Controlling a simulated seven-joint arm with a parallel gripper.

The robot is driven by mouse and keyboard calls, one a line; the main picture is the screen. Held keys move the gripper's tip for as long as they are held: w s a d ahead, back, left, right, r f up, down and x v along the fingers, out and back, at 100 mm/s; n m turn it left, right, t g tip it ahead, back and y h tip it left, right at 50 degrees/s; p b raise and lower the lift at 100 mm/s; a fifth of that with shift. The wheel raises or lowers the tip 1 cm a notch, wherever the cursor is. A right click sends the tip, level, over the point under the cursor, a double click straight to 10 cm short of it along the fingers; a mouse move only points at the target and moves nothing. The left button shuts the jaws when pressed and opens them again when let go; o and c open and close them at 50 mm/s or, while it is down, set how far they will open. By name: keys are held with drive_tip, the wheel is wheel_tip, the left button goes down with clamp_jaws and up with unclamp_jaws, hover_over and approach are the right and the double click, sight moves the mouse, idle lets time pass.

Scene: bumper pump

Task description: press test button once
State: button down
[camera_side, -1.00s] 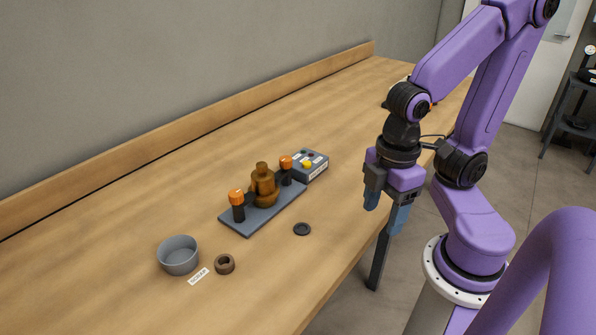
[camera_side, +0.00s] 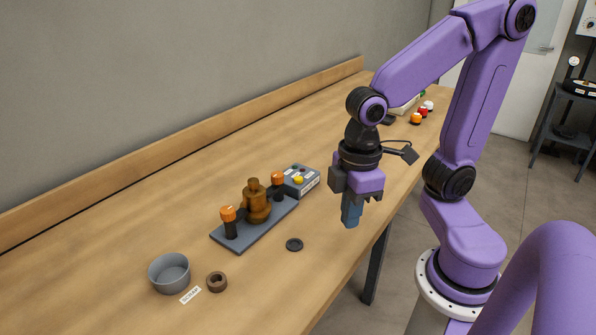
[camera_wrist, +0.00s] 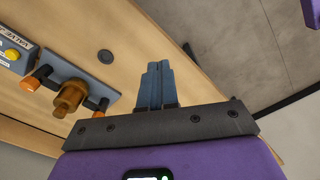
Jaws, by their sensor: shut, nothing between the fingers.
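A small grey control box (camera_side: 303,184) stands on the wooden table behind the pump plate. It has a yellow button (camera_side: 299,180) on top and a white label on its side. In the wrist view the box (camera_wrist: 14,52) is partly cut off at the left edge, with the yellow button (camera_wrist: 13,54) showing. My gripper (camera_side: 350,222) is shut and empty, its blue fingers together. It hangs above the table's front edge, to the right of the box and apart from it. The shut fingers also show in the wrist view (camera_wrist: 155,68).
A brown pump body (camera_side: 257,205) sits on a grey plate (camera_side: 236,244) between two orange-capped posts. A black disc (camera_side: 294,245), a brown ring (camera_side: 217,282) and a grey bowl (camera_side: 169,275) lie in front. Coloured balls (camera_side: 422,112) are at the far right.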

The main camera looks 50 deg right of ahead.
drive_tip(key=w+d+r+m, duration=0.1)
drive_tip(key=w+m, duration=0.2)
drive_tip(key=w, duration=0.6)
drive_tip(key=m, duration=0.8)
hover_over(298, 178)
drive_tip(key=shift+f, duration=0.1)
wheel_tip(298, 178, down, 14)
drive_tip(key=shift+r, duration=0.1)
